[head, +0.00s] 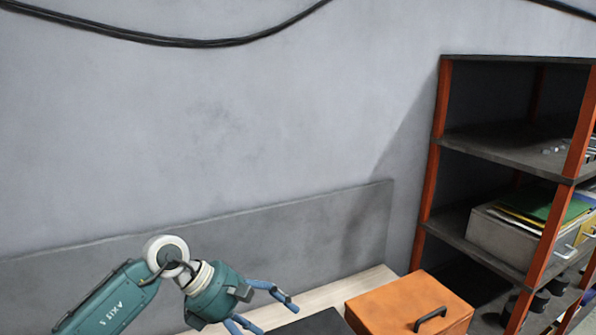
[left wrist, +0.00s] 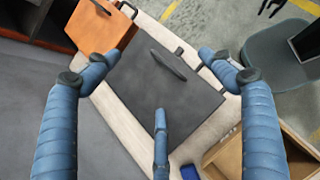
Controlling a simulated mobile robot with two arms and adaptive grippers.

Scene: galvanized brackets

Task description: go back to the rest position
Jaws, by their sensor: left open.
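My left gripper (head: 264,311) is at the lower middle of the head view, its blue fingers spread over the wooden table (head: 270,316). The left wrist view shows the same gripper (left wrist: 158,62) open and empty, with several blue fingers spread apart. Below it in that view lies a dark grey flat case (left wrist: 140,85) with a handle. I see nothing between the fingers, and the gap down to the case is hard to judge. My right gripper is not in view.
An orange box (head: 380,307) with a black handle stands right of the gripper. An orange-post shelf (head: 432,160) holds a grey bin (head: 500,240) at right. A low grey panel (head: 340,225) runs behind the table. The wrist view shows an open wooden box (left wrist: 225,150) and a blue item (left wrist: 189,172).

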